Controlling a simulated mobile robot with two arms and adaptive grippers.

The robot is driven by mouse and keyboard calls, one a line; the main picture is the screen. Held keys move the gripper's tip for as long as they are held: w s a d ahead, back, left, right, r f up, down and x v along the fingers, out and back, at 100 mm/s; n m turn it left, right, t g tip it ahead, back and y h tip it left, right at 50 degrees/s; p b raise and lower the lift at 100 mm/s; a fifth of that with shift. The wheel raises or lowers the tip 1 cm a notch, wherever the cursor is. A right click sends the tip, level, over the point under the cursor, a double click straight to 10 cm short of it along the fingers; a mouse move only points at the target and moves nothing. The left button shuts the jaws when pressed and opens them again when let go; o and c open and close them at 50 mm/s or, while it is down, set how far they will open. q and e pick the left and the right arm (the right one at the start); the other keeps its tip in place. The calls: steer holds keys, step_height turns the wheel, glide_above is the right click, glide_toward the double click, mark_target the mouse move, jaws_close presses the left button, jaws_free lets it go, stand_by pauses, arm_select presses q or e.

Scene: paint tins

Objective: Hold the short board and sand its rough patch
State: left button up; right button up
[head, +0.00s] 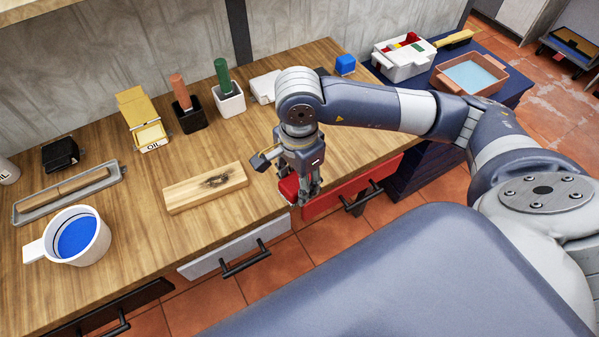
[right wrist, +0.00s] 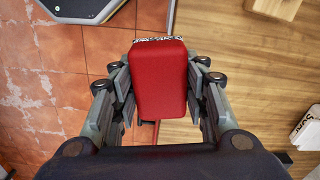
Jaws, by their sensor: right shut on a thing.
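The short board (head: 190,196) lies flat on the wooden worktop near its front edge, with a dark rough patch (head: 215,181) toward its right part. A corner of the board (right wrist: 276,8) shows at the top of the right wrist view. My right gripper (head: 308,192) is shut on a red block (right wrist: 160,80), which has a speckled strip at its far end. The red block also shows in the head view (head: 289,187), to the right of the board and apart from it, by the worktop's front edge. My left gripper is not in view.
A white mug with blue contents (head: 75,238) and a grey tray (head: 70,192) stand left of the board. An oil tin (head: 142,115), a black pot (head: 189,115) and a white pot (head: 229,100) stand behind. Drawer handles (head: 246,260) jut from the front.

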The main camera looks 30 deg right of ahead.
arm_select(q)
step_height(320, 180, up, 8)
steer(key=p, duration=0.7)
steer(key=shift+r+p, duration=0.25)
steer(key=shift+p, duration=0.05)
arm_select(e)
step_height(320, 180, up, 16)
steer(key=n, duration=1.6)
steer(key=shift+s+a, duration=0.15)
steer(key=shift+s, duration=0.2)
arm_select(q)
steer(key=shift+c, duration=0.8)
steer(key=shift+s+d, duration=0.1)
arm_select(e)
steer(key=shift+w, duration=0.1)
